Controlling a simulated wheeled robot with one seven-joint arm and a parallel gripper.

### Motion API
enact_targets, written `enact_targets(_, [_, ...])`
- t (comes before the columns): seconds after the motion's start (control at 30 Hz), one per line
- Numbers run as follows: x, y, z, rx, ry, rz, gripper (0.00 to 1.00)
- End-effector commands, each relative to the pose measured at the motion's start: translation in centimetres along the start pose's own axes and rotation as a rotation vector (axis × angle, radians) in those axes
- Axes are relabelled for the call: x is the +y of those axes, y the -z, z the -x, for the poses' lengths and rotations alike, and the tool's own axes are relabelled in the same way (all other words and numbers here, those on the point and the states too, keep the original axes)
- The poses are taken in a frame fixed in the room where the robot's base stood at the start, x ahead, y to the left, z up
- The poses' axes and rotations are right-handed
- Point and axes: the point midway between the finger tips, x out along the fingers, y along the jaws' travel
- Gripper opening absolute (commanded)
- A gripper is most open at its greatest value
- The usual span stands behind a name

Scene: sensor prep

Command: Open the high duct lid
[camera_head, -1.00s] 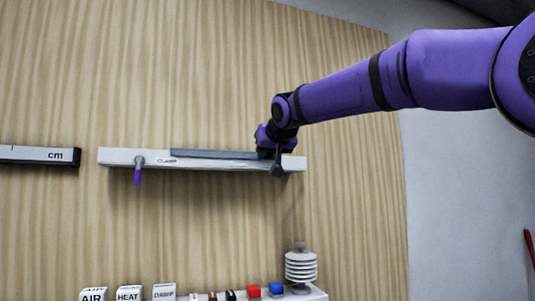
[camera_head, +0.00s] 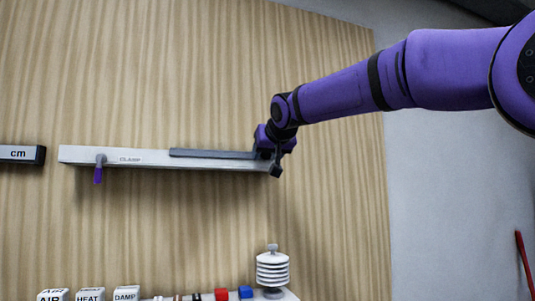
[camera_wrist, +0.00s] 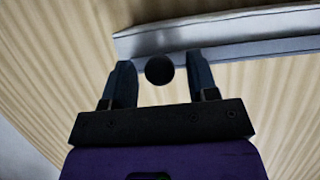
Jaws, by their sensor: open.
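The high duct (camera_head: 110,160) is a long white bar on the wood-grain wall, labelled CLAMP. Its dark grey lid (camera_head: 205,153) lies along the right part of its top, leaving the left part uncovered. A clamp lever with a purple grip (camera_head: 98,174) hangs down at the duct's left end. My gripper (camera_head: 276,168) is at the duct's right end. In the wrist view my gripper (camera_wrist: 159,80) is open, with a dark round knob (camera_wrist: 159,70) between its fingers. Whether the fingers touch the knob cannot be told. The pale duct (camera_wrist: 220,38) crosses above them.
A bar marked cm (camera_head: 20,153) is on the wall at left. Below are AIR, HEAT and DAMP blocks (camera_head: 90,295), a red block (camera_head: 222,294), a blue block (camera_head: 245,292) and a white ribbed sensor (camera_head: 272,268). The wall between duct and blocks is clear.

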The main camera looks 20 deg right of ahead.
Motion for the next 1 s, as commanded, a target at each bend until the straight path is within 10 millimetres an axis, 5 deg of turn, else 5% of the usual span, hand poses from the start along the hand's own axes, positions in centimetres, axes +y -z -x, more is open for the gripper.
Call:
enact_targets(0.27, [0.0, 0.1, 0.7, 0.002, 0.000, 0.000, 0.54])
enact_targets(0.7, [0.1, 0.1, 8.1, 0.003, 0.000, 0.000, 0.54])
enact_targets(1.0, [0.1, 0.0, 10.7, 0.000, 0.000, 0.000, 0.54])
